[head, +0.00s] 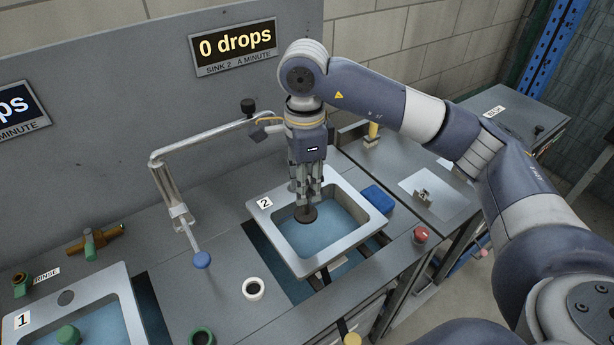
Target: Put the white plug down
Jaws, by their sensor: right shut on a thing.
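My right gripper (306,192) points down over sink 2 (270,232), shut on a plug. Of this plug, the dark round disc (306,214) shows below the fingertips. Its upper part is hidden between the fingers, so I cannot see any white on it. I take it for the white plug. The disc appears above the blue water inside the basin; I cannot tell whether it touches the water. A white ring (252,289) with a dark middle sits on the counter left of sink 2. My left gripper is not in view.
Sink 1 (137,318) at lower left holds a green plug (68,335). A green ring (201,337) is at the front edge. The faucet (166,188) stands left of sink 2. A blue sponge-like block (378,199) and a red knob (420,235) lie to its right.

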